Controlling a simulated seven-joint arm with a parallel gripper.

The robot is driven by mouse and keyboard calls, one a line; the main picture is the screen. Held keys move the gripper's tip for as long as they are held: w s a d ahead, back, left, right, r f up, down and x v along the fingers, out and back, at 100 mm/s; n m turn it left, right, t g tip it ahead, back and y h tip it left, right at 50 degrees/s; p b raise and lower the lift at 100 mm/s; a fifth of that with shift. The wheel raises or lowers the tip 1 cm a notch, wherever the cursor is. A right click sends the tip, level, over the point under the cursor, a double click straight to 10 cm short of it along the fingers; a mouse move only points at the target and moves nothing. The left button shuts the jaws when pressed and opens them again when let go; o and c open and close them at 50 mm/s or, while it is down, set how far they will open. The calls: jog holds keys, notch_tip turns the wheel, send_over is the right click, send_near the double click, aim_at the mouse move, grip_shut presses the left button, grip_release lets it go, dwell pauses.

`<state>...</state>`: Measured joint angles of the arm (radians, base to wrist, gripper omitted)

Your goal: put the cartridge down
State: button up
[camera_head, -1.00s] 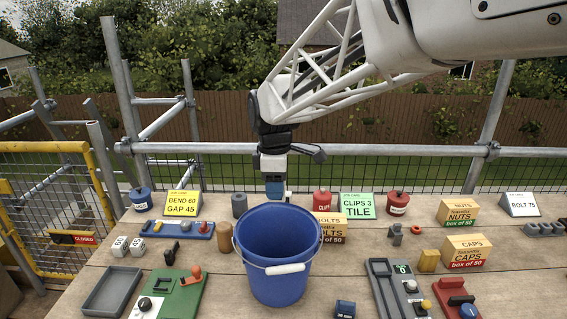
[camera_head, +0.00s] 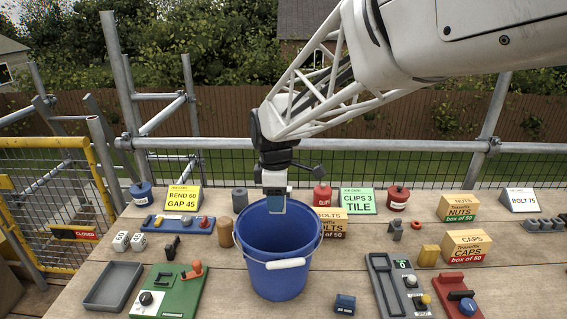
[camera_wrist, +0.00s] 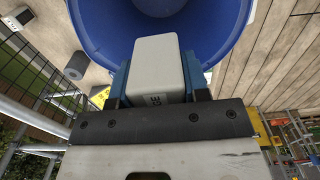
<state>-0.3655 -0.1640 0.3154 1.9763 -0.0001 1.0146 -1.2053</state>
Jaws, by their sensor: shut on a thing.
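My gripper (camera_head: 275,199) hangs at the far side of the blue bucket (camera_head: 277,281). It is shut on the cartridge (camera_wrist: 157,62), a pale block with dark marks on its near end, held between the two blue fingers in the wrist view. In the head view the cartridge is too small and too covered by the fingers to make out well. The bucket's blue inside (camera_wrist: 105,32) fills the top of the wrist view, beyond the cartridge.
A bolts box (camera_head: 330,223) stands close behind the bucket on the right, and a brown cylinder (camera_head: 226,233) close on its left. An empty grey tray (camera_head: 112,287) lies front left. Bare planks show left of the bucket.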

jog(key=shift+f, duration=2.95)
jog(key=o, duration=1)
jog(key=shift+r, duration=3.5)
